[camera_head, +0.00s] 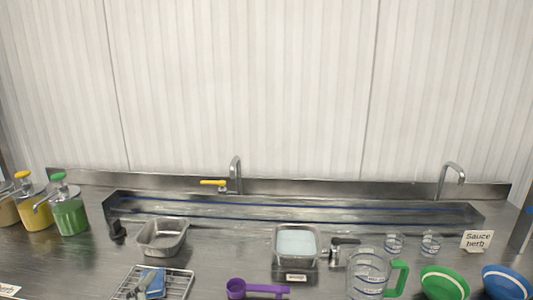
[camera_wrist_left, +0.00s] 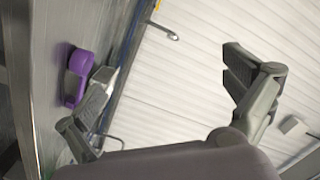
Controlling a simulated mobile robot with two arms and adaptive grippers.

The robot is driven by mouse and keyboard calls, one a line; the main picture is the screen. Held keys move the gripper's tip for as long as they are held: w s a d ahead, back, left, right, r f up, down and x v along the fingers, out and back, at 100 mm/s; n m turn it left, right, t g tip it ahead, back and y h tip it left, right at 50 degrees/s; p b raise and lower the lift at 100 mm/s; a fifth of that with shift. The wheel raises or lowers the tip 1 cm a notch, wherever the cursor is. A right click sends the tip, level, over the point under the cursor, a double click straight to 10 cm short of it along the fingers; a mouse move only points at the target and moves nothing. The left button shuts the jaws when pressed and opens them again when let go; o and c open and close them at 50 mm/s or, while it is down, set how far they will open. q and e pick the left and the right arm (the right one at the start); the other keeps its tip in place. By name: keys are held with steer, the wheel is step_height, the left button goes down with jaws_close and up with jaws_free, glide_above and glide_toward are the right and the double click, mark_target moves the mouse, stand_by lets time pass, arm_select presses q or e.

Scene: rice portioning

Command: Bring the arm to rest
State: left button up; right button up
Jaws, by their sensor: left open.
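My left gripper (camera_wrist_left: 165,100) shows in the left wrist view with its two grey fingers spread wide apart. Nothing is between them. A purple scoop (camera_wrist_left: 78,78) appears beyond the left-hand finger in that view, apart from the gripper as far as I can tell. In the head view a purple scoop (camera_head: 258,290) lies on the steel counter at the front middle. Neither arm nor gripper shows in the head view.
Pump dispensers (camera_head: 70,215) stand at the left. A metal pan (camera_head: 163,236), a filled pan (camera_head: 297,241), a wire rack (camera_head: 175,284), a green-handled jug (camera_head: 370,276) and green (camera_head: 444,283) and blue bowls (camera_head: 507,283) occupy the counter. A sink trough with taps (camera_head: 236,175) runs along the back.

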arm_select(q)
steer(key=s+a+f+n+g+y, duration=0.2)
steer(key=s+f+n+g, duration=0.5)
steer(key=s+f, duration=0.6)
steer(key=s+d+f+n+g+h, duration=0.2)
steer(key=s+f+g, duration=0.55)
steer(key=s, duration=0.55)
step_height(320, 180, down, 24)
steer(key=f, duration=0.1)
steer(key=s+a+f+g, duration=0.2)
steer(key=s+a+f, duration=0.1)
steer(key=s+f, duration=1.3)
steer(key=shift+s+f+m, duration=0.2)
steer(key=shift+s+m, duration=0.1)
steer(key=shift+s, duration=0.2)
